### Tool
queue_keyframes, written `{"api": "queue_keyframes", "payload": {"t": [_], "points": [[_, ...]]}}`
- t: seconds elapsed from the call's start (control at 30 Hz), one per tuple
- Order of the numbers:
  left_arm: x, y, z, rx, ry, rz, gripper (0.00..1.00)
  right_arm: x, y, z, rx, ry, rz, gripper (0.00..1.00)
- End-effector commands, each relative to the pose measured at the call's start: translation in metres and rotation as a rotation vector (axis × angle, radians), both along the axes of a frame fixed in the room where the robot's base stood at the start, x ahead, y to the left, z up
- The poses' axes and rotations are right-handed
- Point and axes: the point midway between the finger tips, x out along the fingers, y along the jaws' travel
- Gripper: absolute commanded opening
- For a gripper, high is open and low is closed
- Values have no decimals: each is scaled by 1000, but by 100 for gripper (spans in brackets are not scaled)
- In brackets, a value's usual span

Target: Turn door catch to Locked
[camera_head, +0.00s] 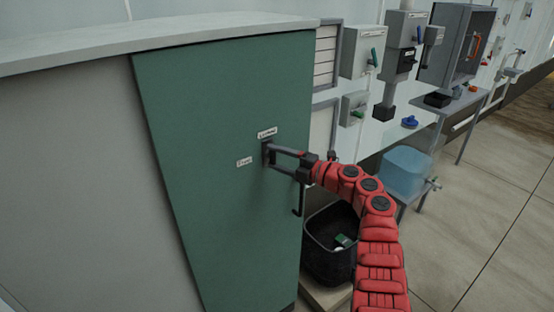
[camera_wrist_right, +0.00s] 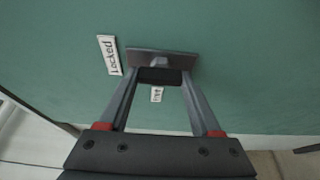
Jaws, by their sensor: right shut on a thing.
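The door catch (camera_head: 265,153) is a small dark grey piece on the green cabinet door (camera_head: 205,200). It stands about upright, one end near the "Locked" label (camera_head: 267,132) above it. A second label (camera_head: 244,162), too small to read, is at its left. In the right wrist view the catch (camera_wrist_right: 162,56) is a long grey plate, its left end beside the "Locked" label (camera_wrist_right: 109,55). My right gripper (camera_head: 273,153) is shut on the catch, its fingers (camera_wrist_right: 161,80) on either side of a dark part. The fingertips partly hide the catch. My left gripper is out of view.
A dark door handle (camera_head: 298,200) hangs below my right wrist, near the door's right edge. A black bin (camera_head: 329,258) stands right of the cabinet. Behind my arm are a blue tank (camera_head: 405,172) and wall boxes (camera_head: 362,52). The floor at right is clear.

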Motion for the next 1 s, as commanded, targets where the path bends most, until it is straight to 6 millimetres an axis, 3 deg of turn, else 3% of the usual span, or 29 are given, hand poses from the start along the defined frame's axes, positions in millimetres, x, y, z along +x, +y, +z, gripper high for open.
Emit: {"api": "queue_keyframes", "payload": {"t": [0.4,0.43,0.57,0.87,1.0], "points": [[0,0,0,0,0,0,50,0,1,-1,-6,-4,1,9],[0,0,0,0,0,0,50,0,0,-1,-6,-4,1,70],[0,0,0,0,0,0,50,0,0,-1,-5,-3,1,94],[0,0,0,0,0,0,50,0,-1,-1,-5,-3,0,95],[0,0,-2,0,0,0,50,-5,-11,-3,-4,-1,-4,95]]}}
